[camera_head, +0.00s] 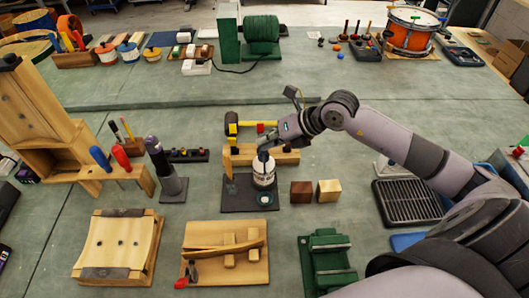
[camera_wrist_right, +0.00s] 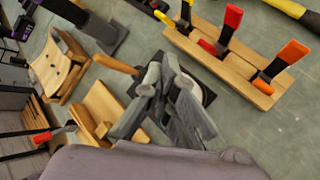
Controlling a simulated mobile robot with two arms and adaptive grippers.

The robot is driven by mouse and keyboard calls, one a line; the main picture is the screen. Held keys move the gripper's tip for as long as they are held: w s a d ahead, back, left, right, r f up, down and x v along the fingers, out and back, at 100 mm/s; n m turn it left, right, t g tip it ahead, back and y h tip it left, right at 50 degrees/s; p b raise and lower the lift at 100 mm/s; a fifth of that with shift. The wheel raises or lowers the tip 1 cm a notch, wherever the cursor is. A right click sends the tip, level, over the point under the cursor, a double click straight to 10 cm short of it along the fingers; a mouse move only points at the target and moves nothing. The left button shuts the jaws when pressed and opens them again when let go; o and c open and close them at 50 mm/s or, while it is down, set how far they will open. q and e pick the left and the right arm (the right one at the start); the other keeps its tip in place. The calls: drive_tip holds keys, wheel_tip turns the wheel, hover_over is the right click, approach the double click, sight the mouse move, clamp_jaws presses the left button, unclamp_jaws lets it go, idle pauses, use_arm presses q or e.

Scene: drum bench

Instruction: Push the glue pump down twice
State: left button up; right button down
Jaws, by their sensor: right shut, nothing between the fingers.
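The glue pump (camera_head: 263,176) is a white bottle standing upright on a dark square mat (camera_head: 235,202), near the middle of the bench in the head view. My right gripper (camera_head: 264,153) is at its top, with the fingers shut and empty, pointing down. The pump's head is hidden by the fingers, so I cannot tell whether they touch it or how far down it is. In the right wrist view my fingers (camera_wrist_right: 160,85) cover most of the bottle. My left gripper is not in view.
A wooden block holding coloured clamps (camera_wrist_right: 235,65) lies just behind the mat. Two wooden cubes (camera_head: 314,191) stand to the right. A wooden stick (camera_head: 227,162) rises at the mat's back left. A green vise-like fixture (camera_head: 327,262) and a wooden jig (camera_head: 225,250) are in front.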

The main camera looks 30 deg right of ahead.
drive_tip(key=shift+s+f, duration=0.1)
idle(0.3)
drive_tip(key=shift+r, duration=0.3)
drive_tip(key=shift+r+p, duration=2.15)
drive_tip(key=shift+r, duration=1.05)
